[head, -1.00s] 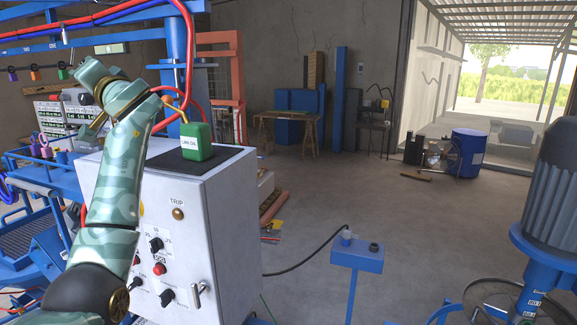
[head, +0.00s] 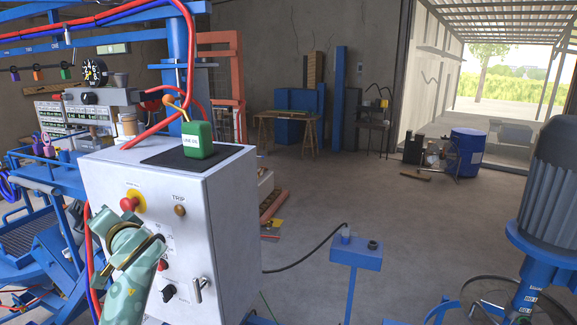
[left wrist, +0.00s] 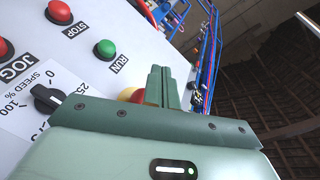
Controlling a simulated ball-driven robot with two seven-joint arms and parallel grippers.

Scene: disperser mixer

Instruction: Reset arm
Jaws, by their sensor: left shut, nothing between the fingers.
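My left arm, in pale green camouflage, reaches up from the bottom of the head view in front of the white control cabinet (head: 232,200). The left gripper (left wrist: 160,88) is shut and empty in the left wrist view, near the cabinet's front panel. A red and yellow emergency stop button (head: 130,203) shows just above my arm in the head view. In the left wrist view this button (left wrist: 131,95) is partly hidden behind the fingers. That view also shows a green RUN button (left wrist: 105,48), a red STOP button (left wrist: 59,12) and a black speed knob (left wrist: 46,98). My right gripper is out of view.
A green LINE OIL can (head: 197,140) stands on the cabinet's black top mat. Blue pipework and red hoses (head: 188,60) rise behind it. A blue pedestal box (head: 357,254) stands right of the cabinet. The floor beyond is mostly clear.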

